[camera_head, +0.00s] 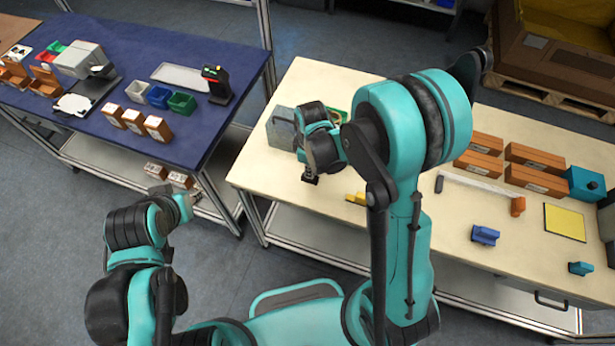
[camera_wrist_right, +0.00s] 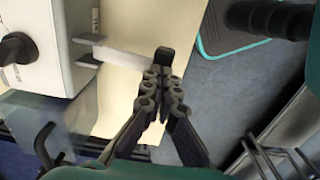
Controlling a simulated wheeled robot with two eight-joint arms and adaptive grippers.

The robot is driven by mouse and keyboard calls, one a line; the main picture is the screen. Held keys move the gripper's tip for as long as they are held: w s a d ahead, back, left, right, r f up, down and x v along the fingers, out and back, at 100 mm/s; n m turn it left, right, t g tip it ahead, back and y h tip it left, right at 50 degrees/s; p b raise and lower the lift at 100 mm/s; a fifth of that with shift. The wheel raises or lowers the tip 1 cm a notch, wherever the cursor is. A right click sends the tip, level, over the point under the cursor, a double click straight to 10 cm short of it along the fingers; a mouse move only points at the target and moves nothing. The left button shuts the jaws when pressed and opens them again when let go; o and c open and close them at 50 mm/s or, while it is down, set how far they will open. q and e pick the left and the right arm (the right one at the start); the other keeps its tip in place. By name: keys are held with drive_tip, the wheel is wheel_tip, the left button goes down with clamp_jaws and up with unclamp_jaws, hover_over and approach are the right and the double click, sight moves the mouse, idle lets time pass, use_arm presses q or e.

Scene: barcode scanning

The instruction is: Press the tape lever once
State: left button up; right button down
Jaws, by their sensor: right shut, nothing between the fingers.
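A grey box-shaped device (camera_head: 281,128), likely the tape dispenser, stands at the left end of the cream table, partly hidden by my right arm. In the right wrist view the pale device (camera_wrist_right: 35,55) has a black knob (camera_wrist_right: 14,48) and two grey prongs (camera_wrist_right: 88,50) on its side. A pale strip (camera_wrist_right: 122,60) runs from near the prongs toward my fingertips. I cannot tell which part is the lever. My right gripper (camera_head: 311,179) is shut and empty, just in front of the device; it also shows in the right wrist view (camera_wrist_right: 163,60). My left gripper (camera_head: 186,206) hangs away from both tables.
The cream table (camera_head: 262,172) also holds brown boxes (camera_head: 480,150), a yellow pad (camera_head: 564,222), a blue part (camera_head: 485,235) and yellow pieces (camera_head: 356,198). A blue table (camera_head: 140,55) at left carries small bins, cartons and a scanner stand (camera_head: 218,85).

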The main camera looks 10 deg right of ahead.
drive_tip(key=shift+r+p, duration=2.05)
drive_tip(key=shift+r, duration=1.4)
